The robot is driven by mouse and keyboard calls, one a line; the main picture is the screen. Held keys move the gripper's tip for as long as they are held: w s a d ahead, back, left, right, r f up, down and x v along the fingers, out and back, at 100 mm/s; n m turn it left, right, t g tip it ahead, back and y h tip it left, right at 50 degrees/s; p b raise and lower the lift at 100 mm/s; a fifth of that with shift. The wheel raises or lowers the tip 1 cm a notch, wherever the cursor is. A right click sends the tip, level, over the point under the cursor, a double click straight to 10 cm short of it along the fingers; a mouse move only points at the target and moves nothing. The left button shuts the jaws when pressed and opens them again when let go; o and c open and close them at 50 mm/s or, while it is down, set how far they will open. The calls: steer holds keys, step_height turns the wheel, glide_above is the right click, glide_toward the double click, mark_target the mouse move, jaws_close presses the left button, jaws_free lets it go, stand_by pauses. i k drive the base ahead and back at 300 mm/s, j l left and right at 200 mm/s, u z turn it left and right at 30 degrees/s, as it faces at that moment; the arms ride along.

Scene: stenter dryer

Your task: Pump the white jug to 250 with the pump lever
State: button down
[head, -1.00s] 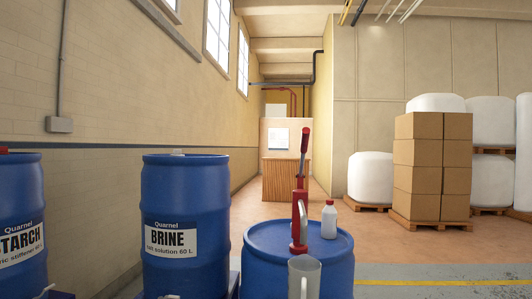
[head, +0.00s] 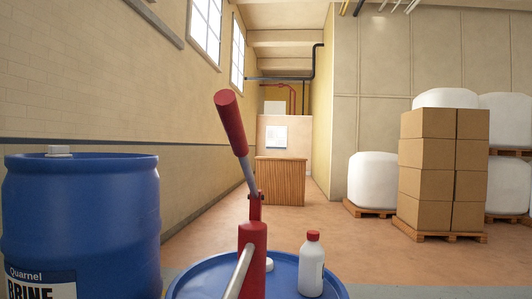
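The pump lever (head: 233,128) has a red grip on a grey rod and stands up, tilted to the left, in the middle of the head view. It joins the red pump body (head: 253,252), whose grey spout points down toward me. The pump stands on a blue drum (head: 195,282), of which only the top shows. The white jug is out of the picture now. My gripper does not show in the view.
A white bottle with a red cap (head: 312,268) stands on the drum, right of the pump. A blue brine drum (head: 82,220) is close at the left. A wooden cabinet (head: 281,182) and stacked cartons (head: 436,175) stand farther back, with open floor between them.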

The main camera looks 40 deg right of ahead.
mark_target(225, 101)
steer(key=i+l, duration=0.1)
steer(key=l, duration=0.25)
steer(key=i+l, duration=0.1)
steer(key=l, duration=0.2)
steer(key=i+l, duration=0.1)
steer(key=l, duration=0.25)
steer(key=i+l, duration=0.1)
steer(key=l, duration=0.2)
steer(key=k+l+u, duration=0.25)
steer(key=l, duration=0.15)
steer(key=k+l+u, duration=0.25)
steer(key=i+l, duration=0.1)
